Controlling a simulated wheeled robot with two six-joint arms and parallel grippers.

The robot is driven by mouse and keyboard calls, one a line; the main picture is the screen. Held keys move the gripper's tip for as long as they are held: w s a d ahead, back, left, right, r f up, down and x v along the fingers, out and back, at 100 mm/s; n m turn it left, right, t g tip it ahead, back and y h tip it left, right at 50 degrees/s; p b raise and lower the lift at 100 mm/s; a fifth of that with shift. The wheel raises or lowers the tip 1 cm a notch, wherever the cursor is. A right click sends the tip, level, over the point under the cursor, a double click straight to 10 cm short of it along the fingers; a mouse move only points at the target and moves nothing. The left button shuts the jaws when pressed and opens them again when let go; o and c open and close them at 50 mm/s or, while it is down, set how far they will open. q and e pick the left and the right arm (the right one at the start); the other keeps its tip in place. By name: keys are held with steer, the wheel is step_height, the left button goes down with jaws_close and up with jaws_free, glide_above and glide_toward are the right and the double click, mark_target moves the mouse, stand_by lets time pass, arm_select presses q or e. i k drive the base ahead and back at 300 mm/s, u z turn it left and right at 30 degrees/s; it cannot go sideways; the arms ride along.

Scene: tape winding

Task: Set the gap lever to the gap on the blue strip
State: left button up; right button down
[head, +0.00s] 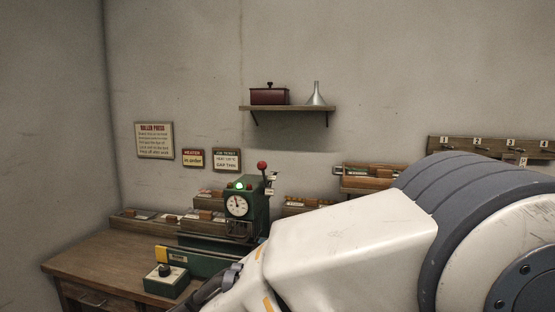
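A green roller press (240,208) stands on the wooden workbench (90,255), with a round white dial and a lit green lamp. A lever with a red ball knob (262,165) stands upright at the press's upper right. Small pale tags (270,181) sit beside it, too small to read. I cannot make out a blue strip. My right arm comes in from the right and covers the bench's right part. A dark part at its end, seemingly my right gripper (216,287), is low in front of the press; its fingers cannot be made out. My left gripper is out of view.
A green box with a black knob (167,281) stands at the bench's front. Three signs (193,158) hang on the wall; one mentions a gap. A shelf (287,108) holds a dark red box and a funnel. A numbered rack (440,146) is at right. The bench's left is clear.

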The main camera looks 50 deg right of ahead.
mark_target(262, 165)
steer(key=z, duration=0.9)
steer(key=i, duration=0.2)
steer(key=u, duration=0.05)
